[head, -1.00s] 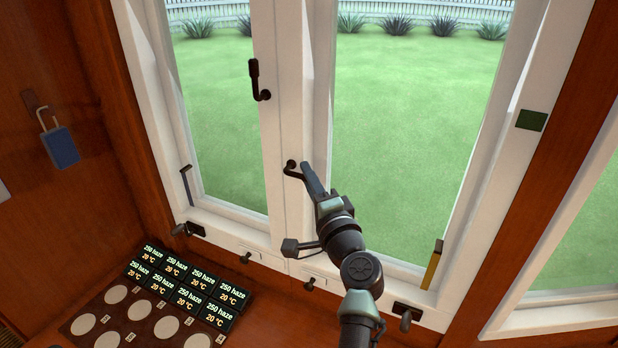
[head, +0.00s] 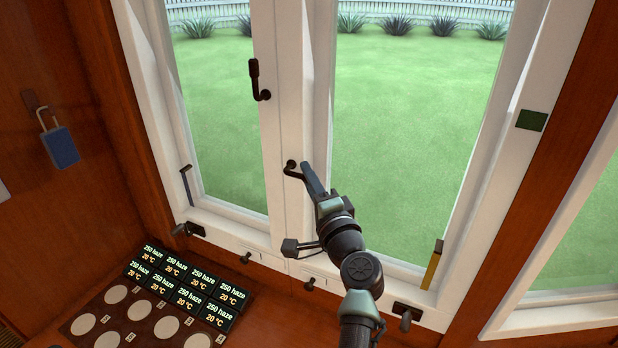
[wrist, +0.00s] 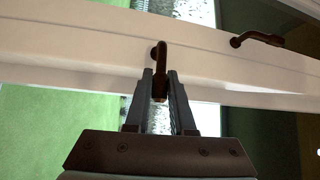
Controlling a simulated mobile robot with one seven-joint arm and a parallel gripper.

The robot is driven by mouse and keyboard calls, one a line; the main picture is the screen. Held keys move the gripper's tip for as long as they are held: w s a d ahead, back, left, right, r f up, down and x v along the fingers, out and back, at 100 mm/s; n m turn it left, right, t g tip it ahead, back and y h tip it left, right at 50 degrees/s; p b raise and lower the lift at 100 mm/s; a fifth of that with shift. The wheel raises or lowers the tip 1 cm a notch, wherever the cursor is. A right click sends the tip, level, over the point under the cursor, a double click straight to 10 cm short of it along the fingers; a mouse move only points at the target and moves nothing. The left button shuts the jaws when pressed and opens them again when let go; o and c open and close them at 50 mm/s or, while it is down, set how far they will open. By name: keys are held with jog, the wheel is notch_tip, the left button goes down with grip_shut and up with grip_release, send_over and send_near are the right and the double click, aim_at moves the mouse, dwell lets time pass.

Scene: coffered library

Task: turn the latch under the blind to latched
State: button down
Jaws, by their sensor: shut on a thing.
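A dark latch handle (head: 291,167) is mounted on the white middle stile of the window, and it also shows in the wrist view (wrist: 160,55). My gripper (head: 307,176) is at this handle. In the wrist view, my gripper's two fingers (wrist: 160,88) are on either side of the handle's arm and shut on it. The fingers hide part of the grip. No blind can be made out, so I cannot tell from the frames whether this is the latch under it.
A second dark handle (head: 258,80) sits higher on the neighbouring stile. Dark fittings (head: 190,230) (head: 405,315) are on the lower frame. A blue padlock (head: 60,147) hangs on the left wall. A panel with several displays (head: 190,285) lies below the left window.

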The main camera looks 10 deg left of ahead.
dwell(0.5)
